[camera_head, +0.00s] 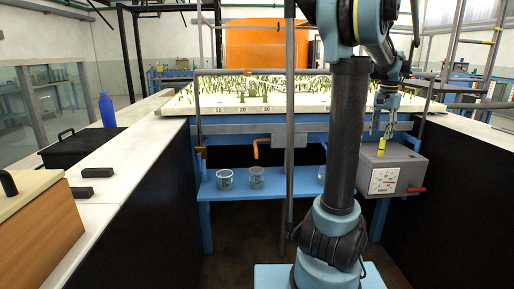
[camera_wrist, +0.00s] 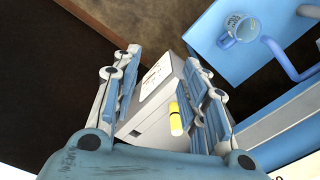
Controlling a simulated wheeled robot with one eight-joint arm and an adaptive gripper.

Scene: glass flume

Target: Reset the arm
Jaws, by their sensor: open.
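My gripper (camera_head: 383,126) hangs at the right in the head view, fingers pointing down, just above a grey box with a white dial face (camera_head: 392,168). In the wrist view my gripper (camera_wrist: 170,70) has its two blue-and-white fingers spread apart, with nothing seen held between them. The grey box (camera_wrist: 158,122) shows between and beyond the fingers. A yellow cylindrical piece (camera_head: 381,146) stands on top of the box, below the fingertips. It also shows in the wrist view (camera_wrist: 175,118) near the right finger, apparently not gripped.
A blue shelf (camera_head: 237,188) holds clear beakers (camera_head: 225,179). An orange-handled pipe (camera_head: 262,148) and a grey upright post (camera_head: 289,200) stand by it. A red lever (camera_head: 416,190) sticks out of the grey box. White counters with black blocks (camera_head: 97,172) are at left.

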